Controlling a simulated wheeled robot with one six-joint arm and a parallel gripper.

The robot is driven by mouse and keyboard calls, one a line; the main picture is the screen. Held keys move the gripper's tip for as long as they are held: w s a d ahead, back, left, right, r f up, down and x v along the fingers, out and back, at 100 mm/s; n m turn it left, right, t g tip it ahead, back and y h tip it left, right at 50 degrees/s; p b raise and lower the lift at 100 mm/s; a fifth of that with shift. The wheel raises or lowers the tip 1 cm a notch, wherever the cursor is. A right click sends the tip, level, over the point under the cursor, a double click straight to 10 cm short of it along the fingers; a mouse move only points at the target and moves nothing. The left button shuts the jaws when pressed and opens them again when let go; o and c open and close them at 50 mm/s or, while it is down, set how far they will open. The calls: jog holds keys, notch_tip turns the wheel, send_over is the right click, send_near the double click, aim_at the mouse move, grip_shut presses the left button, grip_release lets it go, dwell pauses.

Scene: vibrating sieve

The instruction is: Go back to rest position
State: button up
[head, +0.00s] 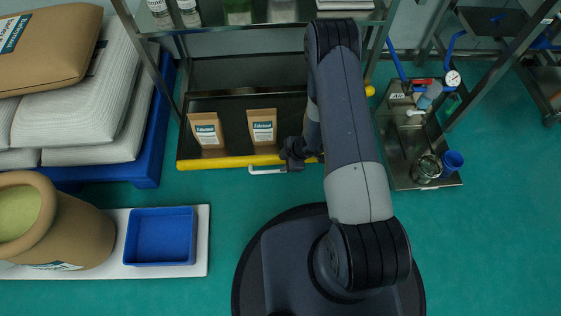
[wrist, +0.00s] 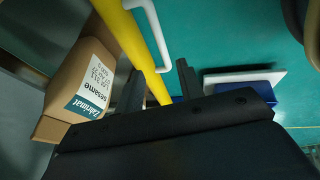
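My gripper (head: 290,155) is at the yellow front bar (head: 215,163) of the pulled-out lower shelf, close to the white handle (head: 268,171). In the wrist view my gripper (wrist: 160,80) has its two dark fingers apart, with nothing held between them. The yellow bar (wrist: 128,40) and the white handle (wrist: 158,30) run past beyond the fingertips. Two brown paper bags stand on the shelf, one at left (head: 207,131) and one nearer my gripper (head: 262,127).
A blue tray (head: 160,236) on a white board and a brown sack (head: 75,235) stand at the left. Stacked sacks (head: 90,95) lie on a blue pallet. A metal cart (head: 400,165) with a jar and blue cup is at the right. The green floor in front is clear.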

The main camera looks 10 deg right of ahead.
aim_at(274, 170)
jog(key=shift+r, duration=0.1)
jog(key=b+x, duration=0.4)
jog(key=x, duration=0.7)
jog(key=shift+w+r, duration=0.1)
jog(key=shift+w, duration=0.15)
jog(key=shift+d+r, duration=0.1)
